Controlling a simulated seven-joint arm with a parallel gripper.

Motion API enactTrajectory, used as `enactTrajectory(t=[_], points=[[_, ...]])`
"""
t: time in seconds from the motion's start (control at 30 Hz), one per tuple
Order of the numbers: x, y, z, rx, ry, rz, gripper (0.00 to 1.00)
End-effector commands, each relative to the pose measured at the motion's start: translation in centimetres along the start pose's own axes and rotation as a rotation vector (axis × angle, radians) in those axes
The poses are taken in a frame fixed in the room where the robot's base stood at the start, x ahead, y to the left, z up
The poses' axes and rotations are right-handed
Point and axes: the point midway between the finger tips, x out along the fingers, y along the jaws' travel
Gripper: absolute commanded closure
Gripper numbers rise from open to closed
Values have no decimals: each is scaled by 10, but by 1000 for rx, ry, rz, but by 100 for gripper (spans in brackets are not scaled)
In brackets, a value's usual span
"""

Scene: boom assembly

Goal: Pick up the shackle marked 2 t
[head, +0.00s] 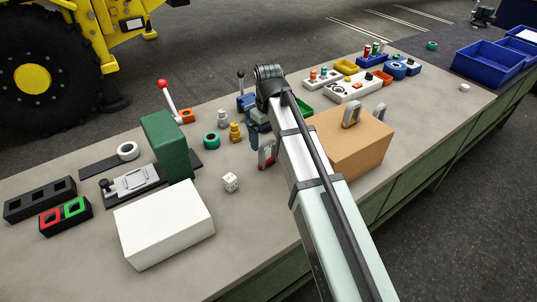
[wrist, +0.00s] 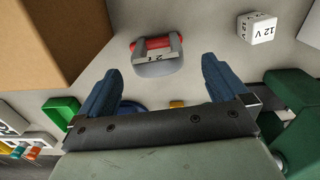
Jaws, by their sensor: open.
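A grey shackle with a red pin (wrist: 158,58) shows in the wrist view, ahead of the fingertips and roughly midway between them. Its small upside-down mark includes a 2 and seems to read 2 t. In the head view the shackle (head: 266,154) is beside my arm, partly hidden by it. My gripper (wrist: 160,72) is open and empty, with its two blue fingers apart. In the head view my gripper (head: 257,122) is mostly hidden by my arm.
The cardboard box (head: 362,148) stands close to the shackle, at the left in the wrist view. A white 12 V cube (wrist: 257,28) is at its right. A tall green block (head: 166,145) and a white box (head: 164,224) stand left of my arm.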

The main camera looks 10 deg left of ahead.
Motion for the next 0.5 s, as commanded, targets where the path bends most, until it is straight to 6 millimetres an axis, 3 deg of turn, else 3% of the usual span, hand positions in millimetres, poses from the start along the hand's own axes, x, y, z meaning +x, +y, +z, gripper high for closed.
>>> enactTrajectory(t=[0.27,0.5], points=[[9,1,0,0,1,0,0],[33,4,-3,0,-1,0,0]])
